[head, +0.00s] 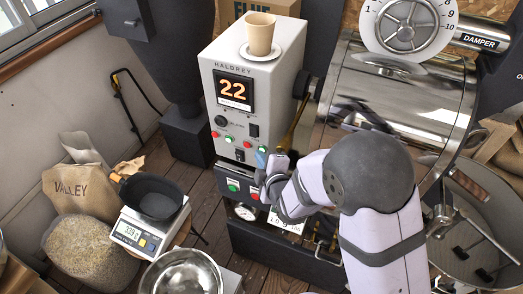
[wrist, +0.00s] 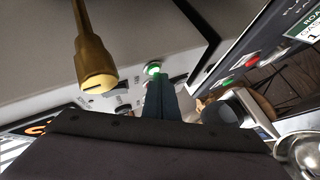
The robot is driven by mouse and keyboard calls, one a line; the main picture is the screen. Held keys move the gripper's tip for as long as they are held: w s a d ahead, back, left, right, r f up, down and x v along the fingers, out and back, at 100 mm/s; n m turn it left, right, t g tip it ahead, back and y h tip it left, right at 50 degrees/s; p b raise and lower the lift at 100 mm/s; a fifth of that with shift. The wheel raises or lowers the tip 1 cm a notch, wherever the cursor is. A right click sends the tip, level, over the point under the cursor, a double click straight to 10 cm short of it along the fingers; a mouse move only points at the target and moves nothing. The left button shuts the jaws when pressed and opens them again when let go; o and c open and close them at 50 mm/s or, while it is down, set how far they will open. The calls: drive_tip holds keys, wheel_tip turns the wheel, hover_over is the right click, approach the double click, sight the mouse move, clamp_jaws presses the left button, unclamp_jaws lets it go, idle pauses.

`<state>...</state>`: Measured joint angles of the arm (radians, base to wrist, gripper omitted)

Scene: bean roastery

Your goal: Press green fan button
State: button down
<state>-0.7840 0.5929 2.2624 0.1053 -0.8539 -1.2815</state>
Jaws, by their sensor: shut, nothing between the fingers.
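In the head view the pale control cabinet (head: 205,85) has a row of small red and green buttons below its "22" display, including a green button (head: 228,138). A lower dark box (head: 222,178) carries another green button (head: 233,187) and a red one. I cannot read which green button is labelled fan. My gripper (head: 262,158) is at the cabinet's front right. In the wrist view my shut, empty gripper (wrist: 160,80) points at a green button (wrist: 153,68), its tips very close to it. I cannot tell whether they touch. The lower box's green button (wrist: 225,82) is off to the right.
A brass handle (wrist: 97,60) hangs close to the left of my fingers. The steel roaster drum (head: 390,95) stands right of the cabinet. A cup (head: 260,33) on a saucer tops the cabinet. A scale (head: 140,235) with a black pan (head: 152,198) stands at left.

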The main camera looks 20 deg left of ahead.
drive_tip(key=shift+s, duration=0.8)
drive_tip(key=shift+s, duration=0.1)
drive_tip(key=s, duration=0.4)
drive_tip(key=shift+s, duration=0.4)
idle(0.6)
